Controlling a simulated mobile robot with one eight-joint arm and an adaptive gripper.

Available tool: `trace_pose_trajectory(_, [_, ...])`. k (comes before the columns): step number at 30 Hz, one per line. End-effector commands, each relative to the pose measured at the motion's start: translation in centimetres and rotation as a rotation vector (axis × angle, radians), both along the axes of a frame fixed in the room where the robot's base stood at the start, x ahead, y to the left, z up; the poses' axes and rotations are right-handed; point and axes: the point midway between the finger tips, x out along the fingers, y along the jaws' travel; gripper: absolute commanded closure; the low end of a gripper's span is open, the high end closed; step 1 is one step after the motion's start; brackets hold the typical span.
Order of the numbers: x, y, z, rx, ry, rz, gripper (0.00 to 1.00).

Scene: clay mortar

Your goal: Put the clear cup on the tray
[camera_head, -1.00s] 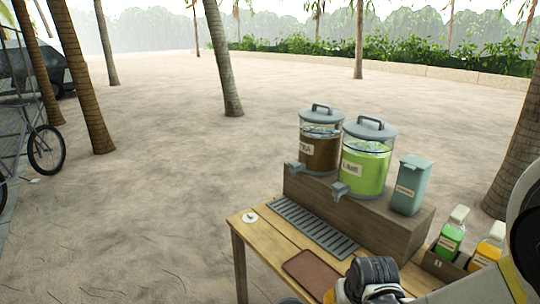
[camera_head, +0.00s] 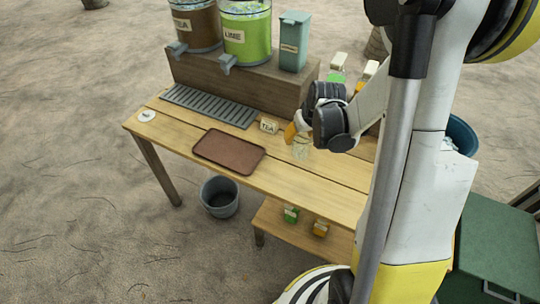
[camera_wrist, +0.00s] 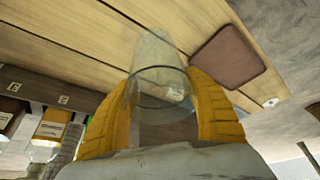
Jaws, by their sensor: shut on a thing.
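The clear cup (camera_head: 301,148) is a see-through cup at the right part of the wooden table. My gripper (camera_head: 293,135) is shut on it, with yellow fingers on both sides. In the wrist view the cup (camera_wrist: 158,75) sits between the two yellow fingers of my gripper (camera_wrist: 165,115). Whether its base touches the table I cannot tell. The brown tray (camera_head: 229,152) lies flat and empty on the table, to the left of the cup. The tray also shows in the wrist view (camera_wrist: 227,57), at the upper right.
A wooden riser (camera_head: 235,80) with tea and lime dispensers (camera_head: 246,30) and a teal box (camera_head: 293,40) stands behind. A slotted drip grate (camera_head: 208,105) lies before it. A grey bucket (camera_head: 220,197) is below.

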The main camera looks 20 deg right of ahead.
Motion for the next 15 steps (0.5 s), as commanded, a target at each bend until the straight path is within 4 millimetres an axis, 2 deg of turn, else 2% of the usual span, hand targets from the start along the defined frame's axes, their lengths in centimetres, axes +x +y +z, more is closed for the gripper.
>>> trace_pose_trajectory(1, [0.0, -1.3, 0.0, 0.001, -0.001, -0.012, 0.72])
trace_pose_trajectory(3, [-0.1, -2.4, -0.1, 0.000, -0.002, -0.016, 0.72])
trace_pose_trajectory(6, [0.4, -2.5, -0.7, 0.000, -0.003, -0.016, 0.72])
trace_pose_trajectory(8, [1.2, -1.9, -1.4, -0.001, -0.003, -0.013, 0.72])
trace_pose_trajectory(15, [5.2, 2.5, -5.1, -0.001, -0.004, -0.012, 0.72])
